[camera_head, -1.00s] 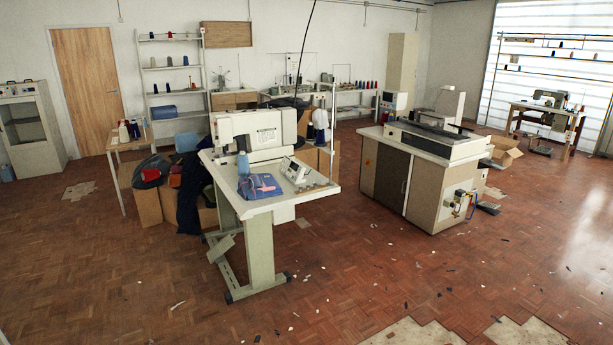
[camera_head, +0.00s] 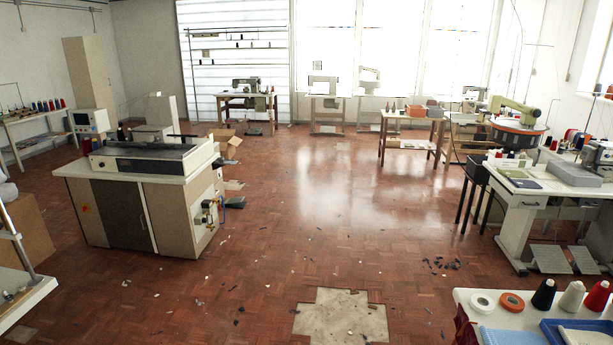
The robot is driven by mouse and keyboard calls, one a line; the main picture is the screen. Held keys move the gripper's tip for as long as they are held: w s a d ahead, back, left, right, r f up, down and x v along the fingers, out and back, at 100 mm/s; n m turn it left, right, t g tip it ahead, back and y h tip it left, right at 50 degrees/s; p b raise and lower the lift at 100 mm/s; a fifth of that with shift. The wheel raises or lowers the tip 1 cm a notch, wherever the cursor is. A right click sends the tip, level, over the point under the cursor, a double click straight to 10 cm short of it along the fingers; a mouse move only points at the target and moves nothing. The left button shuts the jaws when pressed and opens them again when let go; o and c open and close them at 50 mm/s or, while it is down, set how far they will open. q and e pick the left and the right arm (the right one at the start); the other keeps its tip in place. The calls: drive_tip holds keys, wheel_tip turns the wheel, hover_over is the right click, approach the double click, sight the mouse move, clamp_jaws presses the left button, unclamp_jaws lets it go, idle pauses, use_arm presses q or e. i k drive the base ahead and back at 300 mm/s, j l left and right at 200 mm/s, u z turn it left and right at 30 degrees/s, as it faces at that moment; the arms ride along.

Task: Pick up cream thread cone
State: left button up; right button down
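A cream or off-white thread cone (camera_head: 572,296) stands upright at the lower right, on the near table (camera_head: 468,297). A black cone (camera_head: 543,294) stands to its left and a red cone (camera_head: 597,296) to its right. Another pale cone is partly cut off at the right picture edge. Neither of my grippers shows in this view.
The near table also bears a white tape roll (camera_head: 482,303), an orange roll (camera_head: 512,302) and a blue tray (camera_head: 560,328). A machine cabinet (camera_head: 150,205) stands at the left, a sewing table (camera_head: 520,205) at the right. The parquet floor between is mostly open, with scraps.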

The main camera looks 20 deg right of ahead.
sight(571, 301)
drive_tip(key=i+l+z, duration=0.25)
drive_tip(key=i+z, duration=0.2)
drive_tip(key=i, duration=0.35)
drive_tip(key=i+z, duration=0.5)
drive_tip(key=i, duration=0.3)
drive_tip(key=i+z, duration=0.25)
drive_tip(key=z, duration=0.15)
drive_tip(key=i+j+z, duration=0.2)
drive_tip(key=z, duration=0.15)
drive_tip(key=i+j+z, duration=0.2)
drive_tip(key=z, duration=0.2)
drive_tip(key=i, duration=0.1)
